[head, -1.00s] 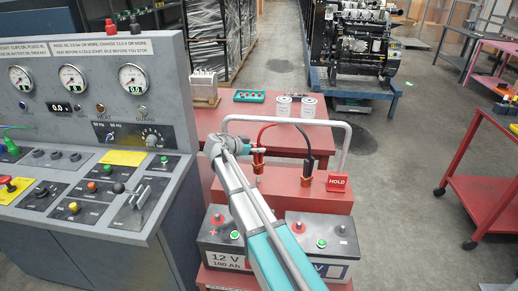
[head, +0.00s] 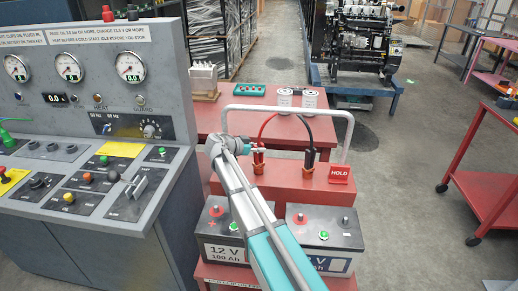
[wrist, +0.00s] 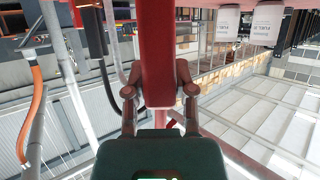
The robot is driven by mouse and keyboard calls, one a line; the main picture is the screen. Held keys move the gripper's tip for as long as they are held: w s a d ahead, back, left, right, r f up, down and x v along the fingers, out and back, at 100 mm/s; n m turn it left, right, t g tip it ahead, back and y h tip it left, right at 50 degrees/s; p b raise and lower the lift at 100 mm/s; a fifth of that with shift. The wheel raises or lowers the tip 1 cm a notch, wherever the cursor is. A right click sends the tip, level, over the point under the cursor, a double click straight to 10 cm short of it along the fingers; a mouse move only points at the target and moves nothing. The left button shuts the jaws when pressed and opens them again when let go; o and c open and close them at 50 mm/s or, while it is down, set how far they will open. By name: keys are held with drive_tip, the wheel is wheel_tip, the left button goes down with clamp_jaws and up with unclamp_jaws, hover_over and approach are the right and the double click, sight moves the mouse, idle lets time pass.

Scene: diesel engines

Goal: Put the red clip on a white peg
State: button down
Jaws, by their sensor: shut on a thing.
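In the wrist view my gripper (wrist: 159,92) is shut on the red clip (wrist: 158,55), with a finger on each side. A copper-coloured end (head: 258,169) shows under the clip, at the cart's red top. No white peg can be made out there, and I cannot tell whether the clip is around one or beside it. The black clip (head: 309,157) stands to the right.
A red HOLD sign (head: 339,174) is right of the black clip. A grey rail (head: 345,135) arches behind the clips. Two batteries, left (head: 222,252) and right (head: 330,262), sit lower in front. A grey control console (head: 90,215) is close on the left.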

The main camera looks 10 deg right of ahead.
drive_tip(key=shift+f, duration=0.1)
idle(0.3)
drive_tip(key=shift+c, duration=1.8)
unclamp_jaws()
